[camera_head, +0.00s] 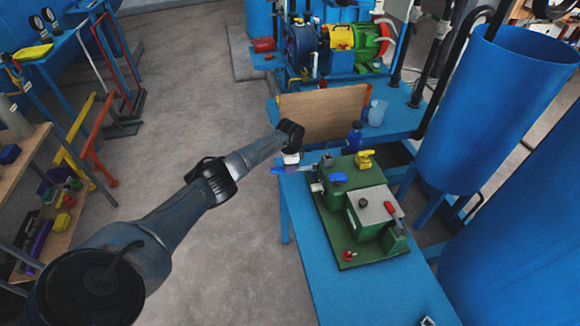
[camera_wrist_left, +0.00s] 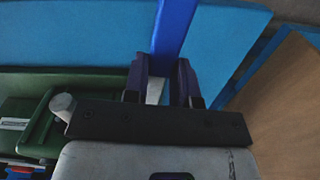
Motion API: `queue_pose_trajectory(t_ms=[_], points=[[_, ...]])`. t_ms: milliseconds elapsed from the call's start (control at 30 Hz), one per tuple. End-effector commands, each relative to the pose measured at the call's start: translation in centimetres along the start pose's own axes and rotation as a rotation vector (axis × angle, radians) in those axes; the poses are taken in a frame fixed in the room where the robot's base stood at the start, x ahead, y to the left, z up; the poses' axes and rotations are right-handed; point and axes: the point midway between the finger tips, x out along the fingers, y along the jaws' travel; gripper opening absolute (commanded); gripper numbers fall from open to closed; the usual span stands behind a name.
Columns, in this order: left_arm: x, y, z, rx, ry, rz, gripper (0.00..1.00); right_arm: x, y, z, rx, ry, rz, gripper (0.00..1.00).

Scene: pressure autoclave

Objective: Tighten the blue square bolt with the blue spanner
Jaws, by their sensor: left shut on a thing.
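In the left wrist view, the blue spanner (camera_wrist_left: 174,32) runs up and away from between the two dark fingers (camera_wrist_left: 162,88). Its gripped part is mostly hidden. The green machine (camera_head: 330,225) carries a blue piece (camera_head: 337,178) on its left block; I cannot tell whether this is the square bolt. The spanner appears apart from that piece. My right gripper is out of view.
A yellow part (camera_head: 364,159) and a red-tipped lever (camera_head: 391,209) stick up from the machine. A large blue tank (camera_head: 500,110) stands at right. The table's front is mostly clear.

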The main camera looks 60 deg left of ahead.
Motion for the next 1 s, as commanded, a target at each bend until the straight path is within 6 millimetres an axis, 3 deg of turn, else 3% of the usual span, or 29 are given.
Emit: queue_pose_trajectory(t_ms=[1000], points=[[-0.11,-0.04,0.01,-0.001,0.0,0.0,0.0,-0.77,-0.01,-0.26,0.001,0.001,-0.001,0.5]])
